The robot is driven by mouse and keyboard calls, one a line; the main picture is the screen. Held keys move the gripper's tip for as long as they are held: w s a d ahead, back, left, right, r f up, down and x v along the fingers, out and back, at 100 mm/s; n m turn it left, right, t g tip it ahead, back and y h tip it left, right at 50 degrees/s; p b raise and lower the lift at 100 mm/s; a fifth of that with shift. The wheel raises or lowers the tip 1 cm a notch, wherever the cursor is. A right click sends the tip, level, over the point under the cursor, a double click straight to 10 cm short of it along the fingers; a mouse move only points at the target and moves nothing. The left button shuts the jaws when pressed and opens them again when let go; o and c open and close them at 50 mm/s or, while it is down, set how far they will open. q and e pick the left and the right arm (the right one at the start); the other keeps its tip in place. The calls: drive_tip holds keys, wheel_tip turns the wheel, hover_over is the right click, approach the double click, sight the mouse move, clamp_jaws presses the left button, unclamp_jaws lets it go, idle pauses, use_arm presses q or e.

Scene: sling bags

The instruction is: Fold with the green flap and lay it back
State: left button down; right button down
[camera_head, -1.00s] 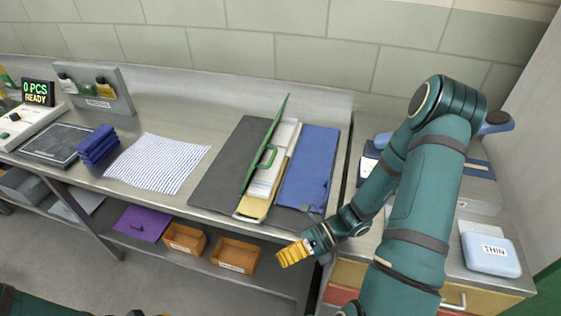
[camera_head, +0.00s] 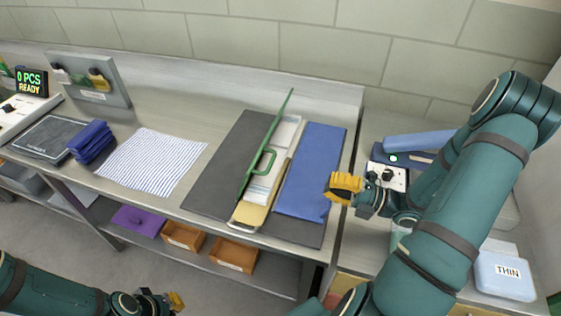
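The green flap (camera_head: 265,145) stands up on edge, seen nearly side-on, with a green handle (camera_head: 262,162) on its right face. It rises over the dark grey mat (camera_head: 220,165) on the bench. Right of it lie a pale and yellow board (camera_head: 250,213) and a flat blue panel (camera_head: 311,170). My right gripper (camera_head: 343,187), with yellow fingers, is just right of the blue panel's near corner and holds nothing visible; its finger gap cannot be made out. My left gripper (camera_head: 176,301) is low at the bottom edge, far from the flap, mostly too small to read.
A striped cloth (camera_head: 152,160) and folded blue cloths (camera_head: 91,141) lie left of the mat. A side cabinet at right carries a device with a black knob (camera_head: 388,176) and a box marked THIN (camera_head: 503,276). Orange bins (camera_head: 232,255) sit on the lower shelf.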

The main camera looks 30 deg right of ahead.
drive_tip(key=b+x, duration=0.1)
drive_tip(key=x, duration=1.2)
drive_tip(key=shift+a, duration=0.45)
drive_tip(key=shift+w+r, duration=0.1)
drive_tip(key=w+a+r+g+p, duration=0.1)
drive_tip(key=p, duration=0.2)
drive_tip(key=shift+h+p, duration=0.3)
drive_tip(key=shift+p, duration=0.1)
drive_tip(key=shift+d, duration=0.1)
